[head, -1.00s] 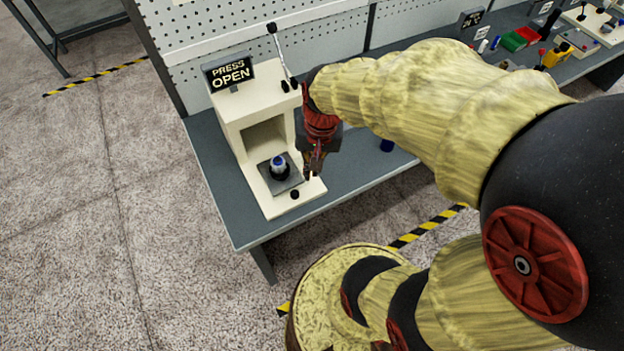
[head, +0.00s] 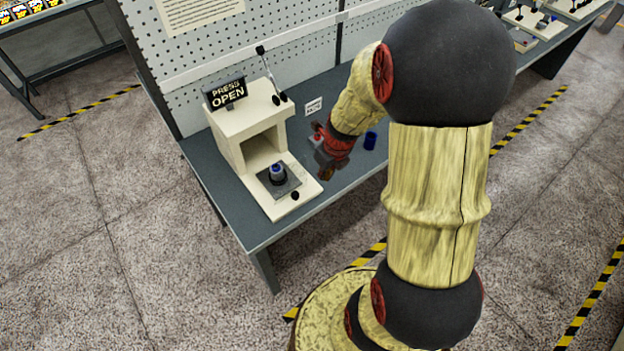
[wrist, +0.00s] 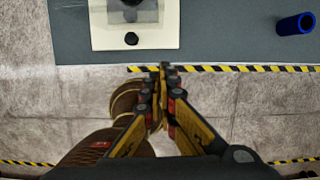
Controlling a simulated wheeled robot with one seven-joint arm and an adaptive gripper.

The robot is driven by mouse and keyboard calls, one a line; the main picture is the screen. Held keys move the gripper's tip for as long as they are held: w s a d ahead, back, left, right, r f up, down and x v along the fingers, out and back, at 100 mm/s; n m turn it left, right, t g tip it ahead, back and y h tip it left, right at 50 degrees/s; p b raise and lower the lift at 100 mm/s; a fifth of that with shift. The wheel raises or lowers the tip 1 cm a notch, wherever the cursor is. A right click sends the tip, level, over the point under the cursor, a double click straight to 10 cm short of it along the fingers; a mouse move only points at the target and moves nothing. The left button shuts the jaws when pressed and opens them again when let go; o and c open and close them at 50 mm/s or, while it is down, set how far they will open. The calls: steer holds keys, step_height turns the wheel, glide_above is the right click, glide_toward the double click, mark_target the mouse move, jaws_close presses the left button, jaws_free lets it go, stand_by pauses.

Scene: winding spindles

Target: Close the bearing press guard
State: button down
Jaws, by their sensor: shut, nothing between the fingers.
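The bearing press (head: 237,125) is a cream housing with an open front bay, and its sign (head: 226,94) reads PRESS OPEN. A small blue-topped part (head: 277,173) stands on the dark pad of its base. A black knob (head: 295,195) sits at the base's front and shows in the wrist view (wrist: 131,38). A lever (head: 268,72) rises at the housing's right. I cannot make out a separate guard panel. My gripper (head: 326,175) is shut and empty, to the right of the base and apart from it; its fingertips (wrist: 163,69) show in the wrist view.
A dark blue cylinder (head: 370,140) stands on the grey bench (head: 215,185) right of my gripper, also in the wrist view (wrist: 296,23). A small white label (head: 314,106) and a pegboard (head: 210,50) are behind. Open floor lies in front.

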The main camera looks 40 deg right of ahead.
steer(key=shift+w+a+f+b, duration=0.1)
steer(key=shift+w+f+b, duration=0.35)
steer(key=shift+w+f, duration=0.9)
steer(key=shift+w+a+f+b, duration=0.1)
steer(key=shift+w+f+b, duration=0.55)
steer(key=shift+f, duration=1.2)
steer(key=shift+w+f+b, duration=0.3)
steer(key=shift+w+f, duration=0.85)
steer(key=shift+f, duration=0.45)
